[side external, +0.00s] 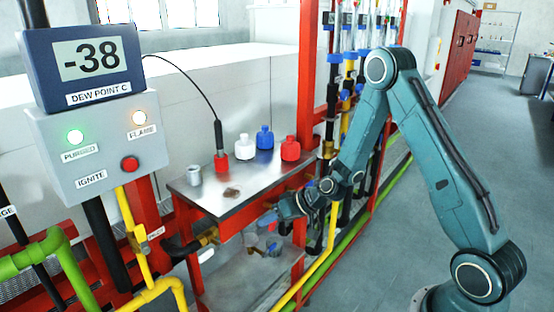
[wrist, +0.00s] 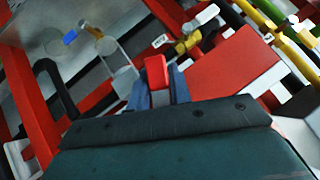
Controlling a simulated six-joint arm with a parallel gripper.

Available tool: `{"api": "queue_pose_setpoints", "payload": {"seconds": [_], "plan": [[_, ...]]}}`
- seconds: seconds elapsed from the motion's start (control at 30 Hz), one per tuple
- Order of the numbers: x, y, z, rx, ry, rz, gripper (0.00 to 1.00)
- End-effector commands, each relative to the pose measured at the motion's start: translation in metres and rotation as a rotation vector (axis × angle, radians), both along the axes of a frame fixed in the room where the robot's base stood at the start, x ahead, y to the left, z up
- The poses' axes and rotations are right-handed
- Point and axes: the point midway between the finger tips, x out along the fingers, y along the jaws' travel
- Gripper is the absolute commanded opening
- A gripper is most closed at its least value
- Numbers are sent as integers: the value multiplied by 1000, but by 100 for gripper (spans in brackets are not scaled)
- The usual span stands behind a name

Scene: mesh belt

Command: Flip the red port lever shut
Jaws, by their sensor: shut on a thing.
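In the wrist view, the red port lever (wrist: 156,70) stands up between the two dark blue fingers of my gripper (wrist: 158,88). The fingers are shut on it, with its red end showing above them. The lever's lower part and pivot are hidden by the fingers and my gripper's body. In the side view, my gripper (side external: 284,207) is at the front right side of the metal-topped bench (side external: 250,193), just below the level of its top. I cannot clearly make out the red lever there.
On the bench stand white (side external: 245,147), blue (side external: 264,137) and red (side external: 290,149) bottles. Yellow (side external: 330,235) and green pipes run beside my gripper. A control box (side external: 100,145) is at left.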

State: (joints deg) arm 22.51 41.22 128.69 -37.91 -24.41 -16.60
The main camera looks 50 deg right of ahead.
Motion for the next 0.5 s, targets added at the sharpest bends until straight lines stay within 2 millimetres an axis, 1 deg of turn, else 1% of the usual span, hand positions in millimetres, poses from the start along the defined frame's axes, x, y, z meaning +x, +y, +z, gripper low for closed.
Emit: {"api": "queue_pose_setpoints", "payload": {"seconds": [0.3, 0.5], "plan": [[0, 4, 3, 177, 0, -2, 0], [1, 6, 4, 208, -2, -1, 0]]}}
